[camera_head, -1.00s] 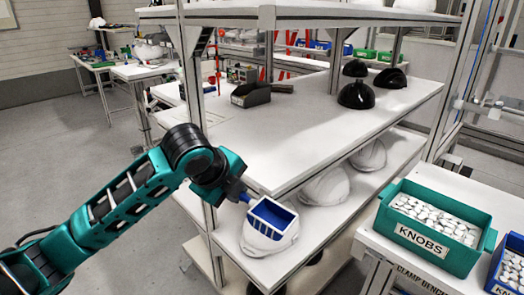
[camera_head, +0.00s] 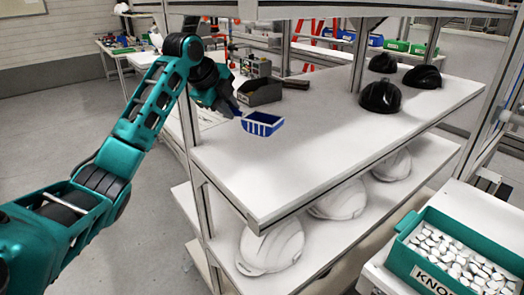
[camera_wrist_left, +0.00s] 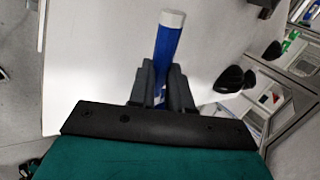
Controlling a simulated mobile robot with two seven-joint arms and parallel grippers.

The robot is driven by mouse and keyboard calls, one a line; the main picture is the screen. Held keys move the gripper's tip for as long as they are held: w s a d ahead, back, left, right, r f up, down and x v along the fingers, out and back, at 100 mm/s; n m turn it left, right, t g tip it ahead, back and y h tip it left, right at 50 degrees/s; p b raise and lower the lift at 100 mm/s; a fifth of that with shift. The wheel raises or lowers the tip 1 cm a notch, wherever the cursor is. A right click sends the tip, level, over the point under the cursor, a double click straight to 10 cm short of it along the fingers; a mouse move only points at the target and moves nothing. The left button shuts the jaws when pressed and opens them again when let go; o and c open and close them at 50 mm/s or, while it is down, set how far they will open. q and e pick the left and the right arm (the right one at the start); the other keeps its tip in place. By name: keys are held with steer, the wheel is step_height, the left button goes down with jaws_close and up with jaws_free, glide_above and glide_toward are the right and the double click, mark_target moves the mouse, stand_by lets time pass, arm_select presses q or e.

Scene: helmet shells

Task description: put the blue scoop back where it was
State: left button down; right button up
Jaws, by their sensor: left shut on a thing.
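The blue scoop (camera_head: 263,123) has a slatted, box-like blue and white head. In the head view it is just above or on the left part of the middle shelf (camera_head: 290,165); I cannot tell if it touches. My left gripper (camera_head: 234,108) is shut on its handle. In the left wrist view the blue handle (camera_wrist_left: 167,48), with a pale end, stands between the two dark fingers (camera_wrist_left: 163,85). The scoop's head is mostly hidden there. My right gripper is not in view.
A dark open bin (camera_head: 260,92) stands behind the scoop. Black helmet shells (camera_head: 380,96) sit at the shelf's right. White helmet shells (camera_head: 272,248) are on the shelf below. A green knobs bin (camera_head: 455,250) is at front right. The shelf's front middle is clear.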

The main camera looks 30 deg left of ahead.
arm_select(q)
steer(key=f, duration=0.4)
steer(key=shift+s+f, duration=0.3)
steer(key=shift+f, duration=0.05)
steer(key=shift+w+f, duration=0.1)
steer(key=shift+f, duration=2.1)
steer(key=shift+f, duration=0.1)
steer(key=c, duration=1.1)
jaws_free()
steer(key=shift+o, duration=0.2)
steer(key=v, duration=1.2)
